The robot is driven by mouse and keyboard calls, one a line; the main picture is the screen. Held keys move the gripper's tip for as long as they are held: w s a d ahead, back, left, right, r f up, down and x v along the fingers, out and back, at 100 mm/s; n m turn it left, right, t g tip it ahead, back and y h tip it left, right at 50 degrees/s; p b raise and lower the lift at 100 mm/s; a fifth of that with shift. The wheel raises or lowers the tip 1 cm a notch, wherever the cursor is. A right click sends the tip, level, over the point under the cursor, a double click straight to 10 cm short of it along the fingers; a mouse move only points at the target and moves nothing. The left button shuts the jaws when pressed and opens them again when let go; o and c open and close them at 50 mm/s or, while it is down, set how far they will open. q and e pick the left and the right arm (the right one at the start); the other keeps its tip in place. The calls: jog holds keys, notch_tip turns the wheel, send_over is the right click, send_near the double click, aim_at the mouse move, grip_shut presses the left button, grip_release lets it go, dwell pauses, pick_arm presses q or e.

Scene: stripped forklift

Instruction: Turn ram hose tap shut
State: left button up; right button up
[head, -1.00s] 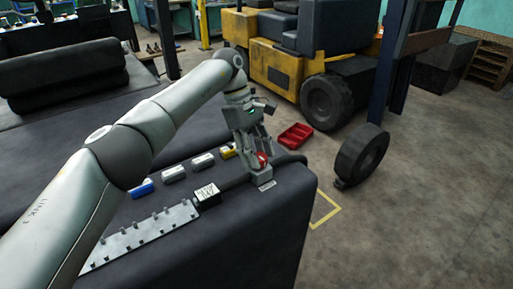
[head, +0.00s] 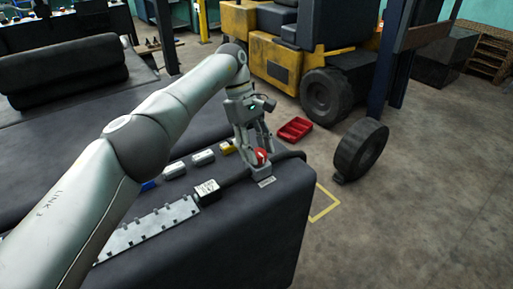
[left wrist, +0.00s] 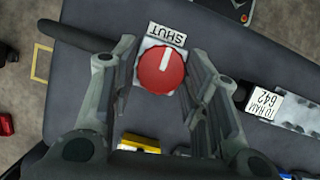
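The red round tap knob (left wrist: 161,70) sits on a pale plate on the dark surface, with a white line on it that points toward the SHUT label (left wrist: 167,34). In the head view the knob (head: 261,155) is at the end of the black hose, near the surface's right edge. My left gripper (left wrist: 162,72) points down over the tap, with one finger on each side of the knob. The fingers are spread, and slim gaps seem to show beside the knob; contact is hard to tell. My right gripper is not in view.
A black block with a white label (head: 207,188) and a pale studded strip (head: 150,228) lie left of the tap. White and yellow blocks (head: 227,147) stand behind. A red tray (head: 295,129), a loose wheel (head: 361,150) and a yellow forklift (head: 275,55) are on the floor beyond.

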pick_arm(q)
jog(key=o, duration=0.3)
dwell(0.4)
